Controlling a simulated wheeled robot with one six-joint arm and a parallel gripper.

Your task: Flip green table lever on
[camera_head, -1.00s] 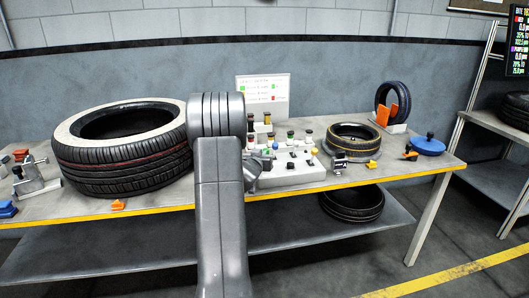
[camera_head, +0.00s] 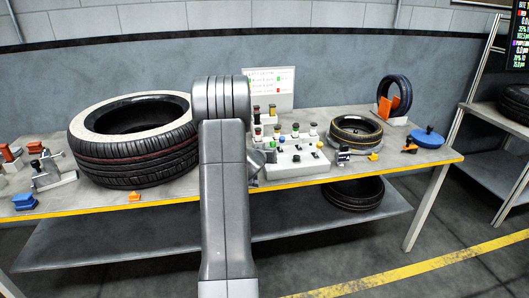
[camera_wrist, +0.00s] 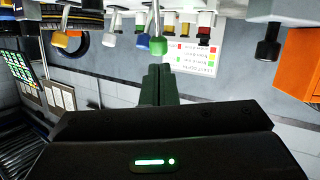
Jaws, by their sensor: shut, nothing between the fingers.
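The green table lever (camera_wrist: 158,46) hangs from the white control box in the wrist view, which is upside down. Its green knob is just beyond the tips of my gripper (camera_wrist: 158,68). My gripper's dark fingers are shut with nothing between them and point at the knob; I cannot tell whether they touch it. In the head view, the control box (camera_head: 300,167) is on the table, and my arm hides most of the gripper.
A large tyre (camera_head: 135,160) lies left of my arm. A smaller tyre (camera_head: 356,140) lies right of the control box. Several capped bottles and a sign (camera_head: 284,82) stand behind the box. Small clamps and blocks line the table's front edge (camera_head: 100,208).

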